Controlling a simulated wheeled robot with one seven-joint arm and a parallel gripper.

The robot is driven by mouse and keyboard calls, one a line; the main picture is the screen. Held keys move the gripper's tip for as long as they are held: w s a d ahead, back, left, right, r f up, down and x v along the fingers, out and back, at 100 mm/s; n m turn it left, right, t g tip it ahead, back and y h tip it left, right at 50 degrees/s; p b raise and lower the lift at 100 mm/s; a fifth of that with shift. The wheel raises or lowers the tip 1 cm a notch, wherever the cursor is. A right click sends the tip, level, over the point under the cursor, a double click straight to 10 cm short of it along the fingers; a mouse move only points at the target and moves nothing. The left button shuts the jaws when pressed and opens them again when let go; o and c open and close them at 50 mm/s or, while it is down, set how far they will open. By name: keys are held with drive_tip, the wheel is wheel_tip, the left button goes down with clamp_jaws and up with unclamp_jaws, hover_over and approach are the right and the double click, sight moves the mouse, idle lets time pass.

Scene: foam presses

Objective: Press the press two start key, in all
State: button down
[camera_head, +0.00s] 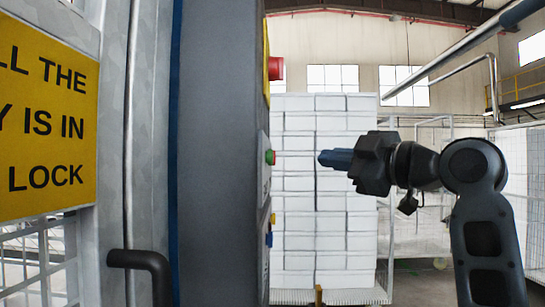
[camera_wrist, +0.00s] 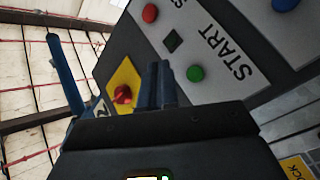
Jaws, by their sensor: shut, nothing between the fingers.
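The green start key (camera_head: 270,157) sticks out from the side of a grey control box (camera_head: 218,150) in the head view. In the wrist view the green key (camera_wrist: 195,73) sits beside the word START on a pale label plate (camera_wrist: 228,52). My gripper (camera_head: 322,158) is shut and empty, pointing left at about the green key's height, with a clear gap between. In the wrist view my gripper's fingertips (camera_wrist: 160,66) lie together, left of the green key in the picture. I cannot read a press number on the box.
A red mushroom button on yellow (camera_head: 276,68) juts out above the key; it shows in the wrist view (camera_wrist: 122,94). A red button (camera_wrist: 150,12) shares the label plate. A blue button (camera_head: 269,239) is lower. A door handle (camera_head: 140,262) and white stacked blocks (camera_head: 345,200) are nearby.

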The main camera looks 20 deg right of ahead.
sight(270, 157)
drive_tip(key=w+a, duration=0.2)
drive_tip(key=a, duration=0.4)
drive_tip(key=shift+a, duration=0.25)
idle(1.9)
drive_tip(key=shift+w+a, duration=0.15)
drive_tip(key=shift+a, duration=0.1)
